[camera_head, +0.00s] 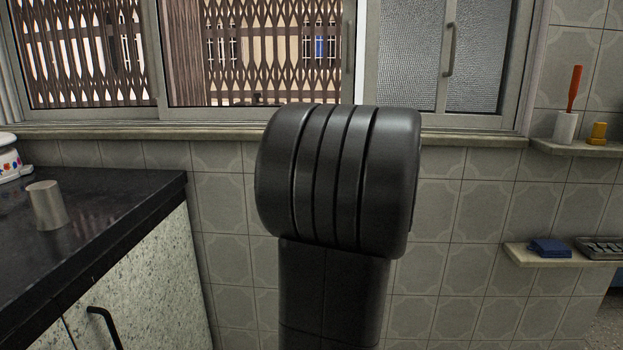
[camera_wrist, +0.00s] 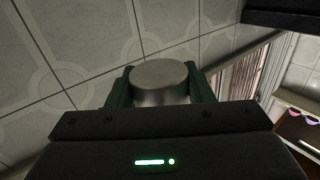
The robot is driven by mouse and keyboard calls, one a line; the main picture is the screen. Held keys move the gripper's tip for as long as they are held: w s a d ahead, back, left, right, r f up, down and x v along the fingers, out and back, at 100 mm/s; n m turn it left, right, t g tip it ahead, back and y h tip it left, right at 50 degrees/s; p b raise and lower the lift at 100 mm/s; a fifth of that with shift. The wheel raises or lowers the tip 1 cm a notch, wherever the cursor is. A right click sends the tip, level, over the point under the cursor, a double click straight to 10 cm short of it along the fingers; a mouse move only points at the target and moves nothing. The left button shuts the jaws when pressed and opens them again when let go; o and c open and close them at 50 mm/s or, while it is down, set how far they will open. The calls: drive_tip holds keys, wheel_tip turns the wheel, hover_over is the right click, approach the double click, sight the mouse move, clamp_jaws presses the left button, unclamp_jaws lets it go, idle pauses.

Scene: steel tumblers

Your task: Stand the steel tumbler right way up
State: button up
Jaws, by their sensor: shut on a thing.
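My gripper (camera_wrist: 161,88) shows in the wrist view, its two dark green fingers on either side of a steel tumbler (camera_wrist: 160,76). It is shut on this tumbler. The end of the tumbler toward the wrist camera's upper side is a flat, round grey face that looks closed, like a base. The other end is hidden behind the gripper body. In the head view my black arm stands in the middle and hides the gripper and the held tumbler. A second steel tumbler (camera_head: 48,206) stands on the dark counter (camera_head: 120,196) at the left; I cannot tell which end is up.
A white flowered container (camera_head: 8,158) is at the counter's far left edge. The counter between it and the right corner is mostly clear. A tiled wall and window lie behind. Small shelves at the right hold a blue cloth (camera_head: 549,248) and a white cup (camera_head: 565,127).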

idle(0.4)
wheel_tip(320, 180, down, 26)
drive_tip(key=n+g+y+p, duration=0.2)
drive_tip(key=n+g+y, duration=0.3)
drive_tip(key=y, duration=0.1)
wheel_tip(320, 180, up, 43)
drive_tip(key=w+m+t+h+p, duration=0.2)
drive_tip(key=m+t+h+p, duration=0.4)
drive_tip(key=p, duration=3.1)
drive_tip(key=m+h, duration=0.1)
drive_tip(key=h, duration=0.2)
drive_tip(key=shift+w+h+p, duration=0.25)
drive_tip(key=shift+h+p, duration=0.05)
